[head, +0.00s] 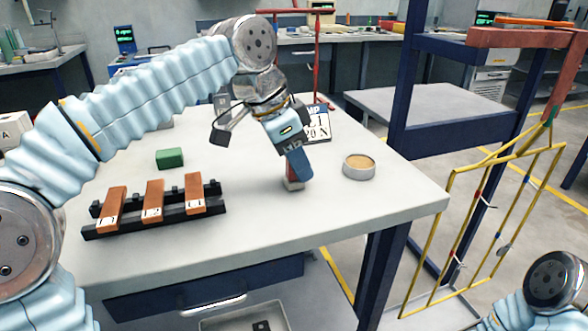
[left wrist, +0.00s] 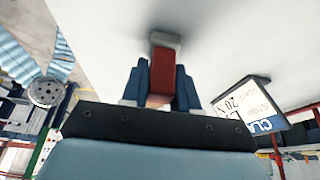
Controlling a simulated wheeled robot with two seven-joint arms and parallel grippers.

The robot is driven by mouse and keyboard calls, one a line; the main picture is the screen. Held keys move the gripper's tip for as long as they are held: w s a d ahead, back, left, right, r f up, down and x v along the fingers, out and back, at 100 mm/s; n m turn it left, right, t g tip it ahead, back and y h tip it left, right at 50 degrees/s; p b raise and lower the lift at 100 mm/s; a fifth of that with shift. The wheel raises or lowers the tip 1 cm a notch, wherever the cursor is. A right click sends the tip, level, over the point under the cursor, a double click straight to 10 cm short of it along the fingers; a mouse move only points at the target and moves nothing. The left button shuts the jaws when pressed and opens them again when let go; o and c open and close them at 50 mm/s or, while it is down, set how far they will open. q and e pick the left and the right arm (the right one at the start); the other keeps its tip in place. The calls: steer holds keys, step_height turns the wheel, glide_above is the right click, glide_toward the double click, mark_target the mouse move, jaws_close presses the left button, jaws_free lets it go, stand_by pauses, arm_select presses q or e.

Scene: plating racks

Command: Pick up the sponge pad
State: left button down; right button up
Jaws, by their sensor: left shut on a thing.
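My left gripper (head: 294,180) points down over the table's right part. It is shut on a red block with a pale end (head: 292,185), which also shows between the fingers in the left wrist view (left wrist: 162,70). The pale end is at or just above the tabletop; I cannot tell if they touch. A green block (head: 170,158) lies on the table further left. A round tin with a tan top (head: 358,167) stands right of the gripper. I cannot tell for certain which of these is the sponge pad. My right gripper is out of view.
A black rack (head: 150,214) with orange-brown numbered tags lies at the table's front left. A printed sign (head: 316,124) stands behind the left gripper and shows in the left wrist view (left wrist: 246,105). A yellow wire frame (head: 437,240) hangs at right. The front right tabletop is clear.

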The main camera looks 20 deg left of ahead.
arm_select(q)
steer(key=shift+r, duration=0.65)
steer(key=s+d+r, duration=0.2)
steer(key=s+r, duration=0.4)
steer(key=s+d+r, duration=0.2)
steer(key=s+r, duration=0.3)
steer(key=s, duration=0.2)
steer(key=shift+s+d+r, duration=0.15)
steer(key=shift+d+r, duration=0.1)
steer(key=shift+r, duration=0.1)
stand_by(0.7)
